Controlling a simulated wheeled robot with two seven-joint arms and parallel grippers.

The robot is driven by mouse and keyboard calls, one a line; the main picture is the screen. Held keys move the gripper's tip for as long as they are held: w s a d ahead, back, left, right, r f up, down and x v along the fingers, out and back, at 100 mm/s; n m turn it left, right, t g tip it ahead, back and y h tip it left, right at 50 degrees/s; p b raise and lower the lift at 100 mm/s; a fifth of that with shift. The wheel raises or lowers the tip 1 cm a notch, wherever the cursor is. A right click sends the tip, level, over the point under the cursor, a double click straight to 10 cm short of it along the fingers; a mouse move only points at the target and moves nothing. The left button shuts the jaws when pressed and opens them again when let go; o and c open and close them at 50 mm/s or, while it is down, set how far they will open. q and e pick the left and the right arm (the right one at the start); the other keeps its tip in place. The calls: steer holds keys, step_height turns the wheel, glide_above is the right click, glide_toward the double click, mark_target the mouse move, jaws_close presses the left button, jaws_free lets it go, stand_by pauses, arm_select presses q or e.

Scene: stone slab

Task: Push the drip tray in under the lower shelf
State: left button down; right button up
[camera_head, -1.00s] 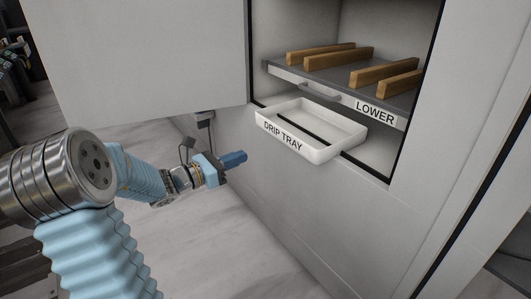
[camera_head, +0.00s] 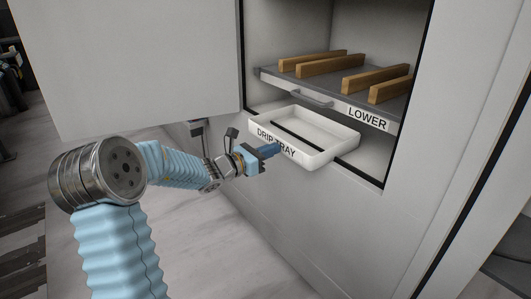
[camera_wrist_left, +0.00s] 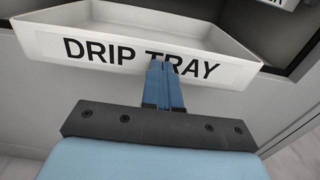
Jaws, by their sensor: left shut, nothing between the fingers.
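The white drip tray (camera_head: 318,157) sticks out of the cabinet opening below the lower shelf (camera_head: 335,84). Its front wall carries the label DRIP TRAY, and its back part lies inside the opening. My left gripper (camera_head: 276,150) is shut and empty, with its fingertips at the tray's front wall. In the left wrist view the blue fingers (camera_wrist_left: 164,80) are together and cover part of the label on the drip tray (camera_wrist_left: 45,45). I cannot tell whether the tips touch the wall. My right gripper is not in view.
The lower shelf has a handle (camera_head: 311,98), a LOWER label and several wooden bars (camera_head: 333,66) on top. An open white door (camera_head: 135,60) hangs left of the opening, above my left forearm. The floor (camera_head: 215,250) below is clear.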

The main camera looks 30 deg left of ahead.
mark_target(303, 141)
arm_select(q)
steer(key=b+x, duration=0.1)
steer(key=x, duration=1.2)
steer(key=shift+w+d, duration=0.1)
steer(key=shift+w, duration=0.1)
steer(key=shift+s, duration=0.1)
